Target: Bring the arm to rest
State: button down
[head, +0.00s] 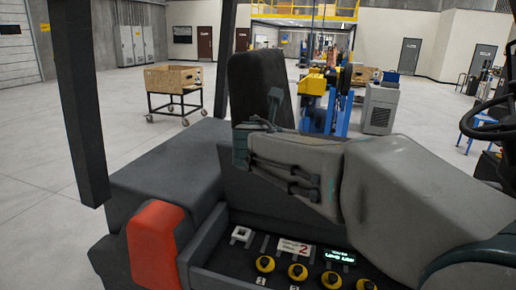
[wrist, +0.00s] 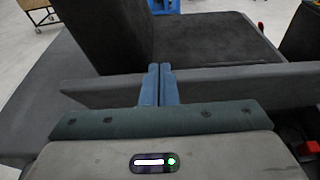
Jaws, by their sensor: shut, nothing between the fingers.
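My gripper (wrist: 159,70) shows in the wrist view with its two blue fingers pressed together and nothing between them. In the head view my gripper (head: 273,104) is at the end of my folded grey arm, with its fingers pointing up and away in front of a dark seat back (head: 256,78). In the wrist view the fingers point over dark grey surfaces, with a dark upright panel (wrist: 105,35) to the left and a flat dark surface (wrist: 215,40) to the right. I cannot tell whether the fingers touch anything.
A dark post (head: 82,110) and a red block (head: 155,245) stand at the left. Yellow knobs (head: 298,271) line a panel below my arm. A steering wheel (head: 490,125) is at the right. Beyond are a wooden crate on a cart (head: 173,79), a grey cabinet (head: 379,108) and open floor.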

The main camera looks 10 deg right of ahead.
jog(key=s+d+f+m+g+y+b, duration=0.1)
jog(key=s+d+f+m+g+b, duration=0.15)
jog(key=s+d+f+m, duration=0.4)
jog(key=s+d+f+m+g+b, duration=0.1)
jog(key=s+d+f+m+g, duration=0.3)
jog(key=s+f+m, duration=0.55)
jog(key=s+a+f+m+g+y+b, duration=0.3)
jog(key=s+f+m+y, duration=0.1)
jog(key=s+f+m, duration=0.8)
jog(key=m, duration=0.3)
jog(key=shift+s+y, duration=0.15)
jog(key=shift+y, duration=0.15)
jog(key=shift+a+g, duration=0.1)
jog(key=shift+g, duration=0.15)
